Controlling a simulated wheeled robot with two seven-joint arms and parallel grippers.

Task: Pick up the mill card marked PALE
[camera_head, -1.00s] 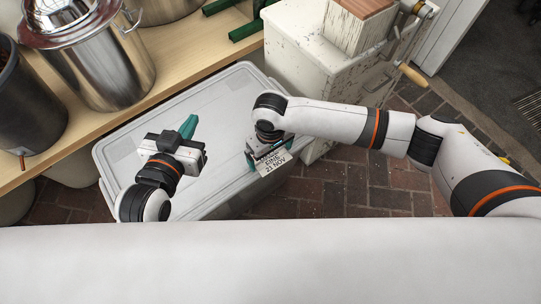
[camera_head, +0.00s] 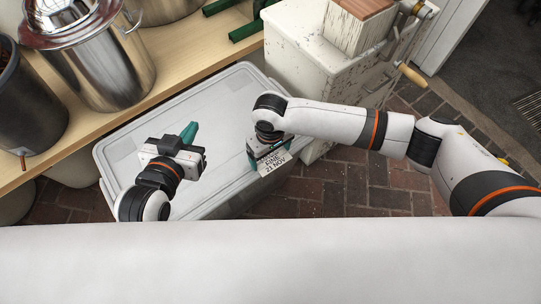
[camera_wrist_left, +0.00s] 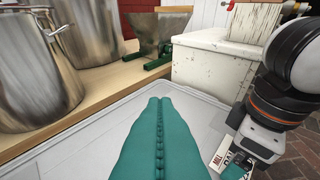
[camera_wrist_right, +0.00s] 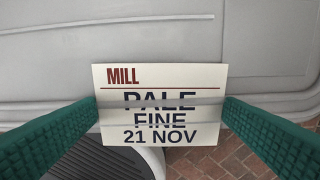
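The mill card marked PALE (camera_wrist_right: 160,77) is a cream card with red and dark print, including FINE and 21 NOV. In the right wrist view it faces me between the green fingers of my right gripper (camera_wrist_right: 160,103). The fingertips meet both ends of a grey strip across the card. In the head view the card (camera_head: 273,164) shows below the right gripper (camera_head: 268,153), at the crate's front edge. I cannot tell whether it touches the crate. My left gripper (camera_head: 189,132) is shut and empty above the lid; its fingers (camera_wrist_left: 160,130) are together.
The grey lidded crate (camera_head: 225,95) lies under both grippers. A wooden bench (camera_head: 190,62) with steel pots (camera_head: 105,70) and a dark bucket (camera_head: 30,105) stands at left. A worn white cabinet (camera_head: 300,60) with a crank mill stands behind. Brick floor lies in front.

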